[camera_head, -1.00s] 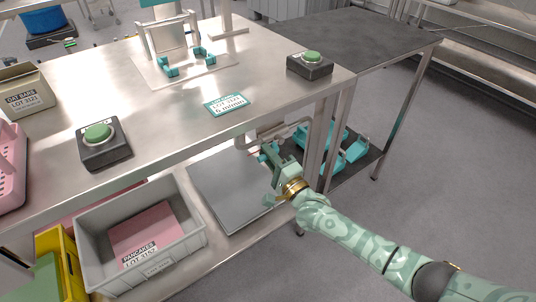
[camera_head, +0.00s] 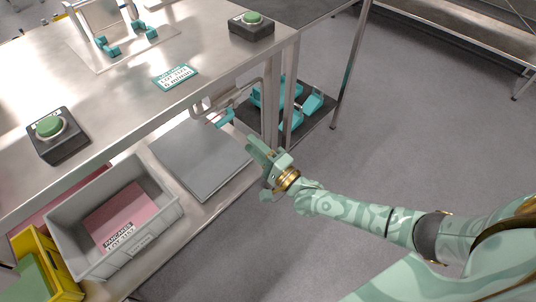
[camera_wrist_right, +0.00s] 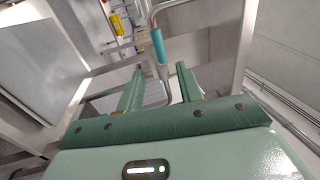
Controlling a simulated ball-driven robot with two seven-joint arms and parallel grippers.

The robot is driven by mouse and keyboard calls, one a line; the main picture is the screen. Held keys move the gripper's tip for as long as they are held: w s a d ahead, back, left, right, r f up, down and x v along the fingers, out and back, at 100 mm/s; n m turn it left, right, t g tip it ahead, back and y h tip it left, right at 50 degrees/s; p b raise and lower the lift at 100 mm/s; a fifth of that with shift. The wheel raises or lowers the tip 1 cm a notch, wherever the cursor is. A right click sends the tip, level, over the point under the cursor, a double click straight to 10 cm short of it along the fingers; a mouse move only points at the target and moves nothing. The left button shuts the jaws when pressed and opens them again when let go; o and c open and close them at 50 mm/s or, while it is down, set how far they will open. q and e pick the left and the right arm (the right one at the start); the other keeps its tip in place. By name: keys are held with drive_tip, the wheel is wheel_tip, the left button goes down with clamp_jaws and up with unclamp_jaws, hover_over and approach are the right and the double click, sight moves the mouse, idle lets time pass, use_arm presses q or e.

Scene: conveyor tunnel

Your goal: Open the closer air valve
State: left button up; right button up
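A teal valve handle (camera_head: 222,118) sits on a bent grey pipe (camera_head: 238,92) under the steel table's right end. In the right wrist view the teal handle (camera_wrist_right: 158,46) is ahead of and between the fingers, apart from them. My right gripper (camera_head: 256,152) is just right of and below the handle, outside the table's edge. Its two fingers are apart with nothing between them, as the wrist view (camera_wrist_right: 158,82) also shows. Whether the valve is open or closed I cannot tell. My left gripper is not in view.
A table leg (camera_head: 270,108) stands close behind the handle. The lower shelf holds a grey plate (camera_head: 203,158) and a grey crate (camera_head: 165,215). Teal fittings (camera_head: 290,100) lie on a dark shelf behind. Open floor (camera_head: 400,140) is to the right.

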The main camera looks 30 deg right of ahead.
drive_tip(key=v, duration=0.4)
drive_tip(key=shift+s+f, duration=0.1)
drive_tip(key=shift+s, duration=0.2)
